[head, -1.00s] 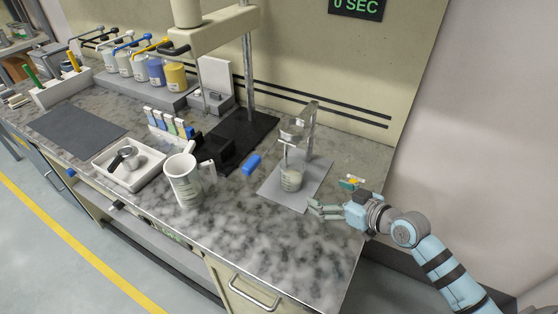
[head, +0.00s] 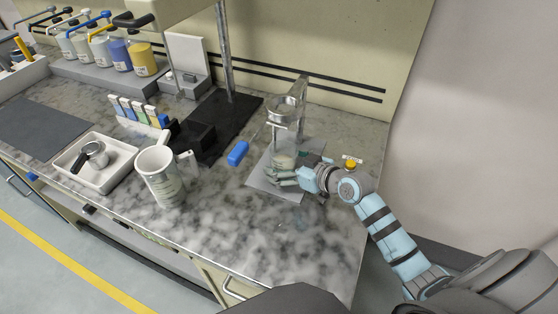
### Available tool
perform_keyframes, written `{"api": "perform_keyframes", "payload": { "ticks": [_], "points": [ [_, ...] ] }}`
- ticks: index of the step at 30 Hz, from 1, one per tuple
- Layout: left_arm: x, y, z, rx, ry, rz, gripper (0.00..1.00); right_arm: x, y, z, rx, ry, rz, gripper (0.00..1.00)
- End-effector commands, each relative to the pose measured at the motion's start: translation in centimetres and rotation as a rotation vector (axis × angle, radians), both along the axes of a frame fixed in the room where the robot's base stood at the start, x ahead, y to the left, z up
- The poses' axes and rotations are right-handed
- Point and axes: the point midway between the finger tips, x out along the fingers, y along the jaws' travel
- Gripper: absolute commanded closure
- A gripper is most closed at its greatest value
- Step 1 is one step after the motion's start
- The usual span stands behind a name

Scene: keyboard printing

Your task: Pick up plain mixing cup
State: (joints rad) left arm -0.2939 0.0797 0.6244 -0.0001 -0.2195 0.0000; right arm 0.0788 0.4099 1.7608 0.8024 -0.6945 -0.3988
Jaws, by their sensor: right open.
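A small clear cup with pale contents (head: 283,160) stands upright on a grey mat (head: 263,181) under a metal ring stand (head: 301,100). My right gripper (head: 279,178) reaches in from the right, open, with its fingers at the near side of this cup. The fingers cover its lower part, and I cannot tell whether they touch it. A larger white cup with a handle (head: 160,180) stands upright near the counter's front edge, well left of the gripper. I cannot tell from labels which is the plain mixing cup. My left gripper is not in view.
A blue block (head: 238,153) lies left of the mat. A black stand base (head: 233,115) is behind it. A white tray (head: 67,164) holding a metal cup is at the left. The counter's front right is clear.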

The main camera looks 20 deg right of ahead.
Motion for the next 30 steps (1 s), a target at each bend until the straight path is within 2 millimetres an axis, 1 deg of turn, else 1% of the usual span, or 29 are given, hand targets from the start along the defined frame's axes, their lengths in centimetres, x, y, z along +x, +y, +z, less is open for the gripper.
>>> {"api": "perform_keyframes", "payload": {
  "ticks": [1,9,12,19,22,30],
  "points": [
    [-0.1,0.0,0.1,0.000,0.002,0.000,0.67,0.0,0.0,0.1,0.000,0.000,0.001,0.13],
    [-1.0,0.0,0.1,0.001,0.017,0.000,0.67,0.0,0.0,0.1,0.001,-0.001,0.001,0.57],
    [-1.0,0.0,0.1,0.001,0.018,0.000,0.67,0.0,0.0,0.2,0.001,-0.002,0.000,0.70],
    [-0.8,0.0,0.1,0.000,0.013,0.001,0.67,-0.1,-0.1,0.2,-0.001,0.000,-0.002,0.70],
    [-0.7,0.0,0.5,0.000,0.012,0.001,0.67,-0.1,-0.1,0.5,0.000,0.001,-0.002,0.70],
    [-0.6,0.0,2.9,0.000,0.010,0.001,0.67,-0.2,-0.3,3.0,0.000,-0.001,-0.006,0.70]
  ]
}}
